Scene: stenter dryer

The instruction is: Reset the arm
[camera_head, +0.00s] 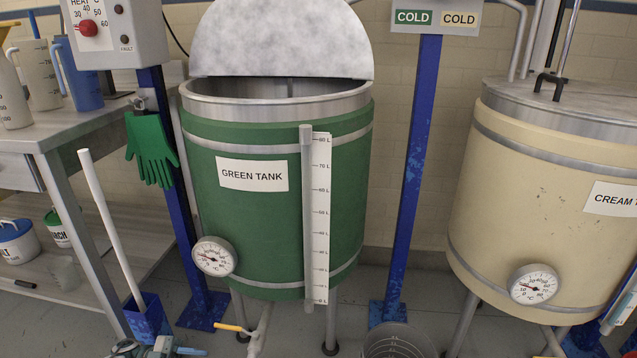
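Neither of my grippers nor my arms shows in the head view. The green tank (225,215) stands in the middle with its half lid (283,40) raised upright at the back of the rim. The tank has a level scale (320,215) and a round dial gauge (213,257) on its front. The cream tank (550,185) stands at the right, its lid (570,105) down, with a dial gauge (533,284) low on its front.
A metal bench (110,105) with jugs stands at the left under a control box (112,35) with a red knob. A green glove (150,150) hangs from a blue post. A white rod stands in a blue holder (147,318). A blue post (408,180) rises between the tanks.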

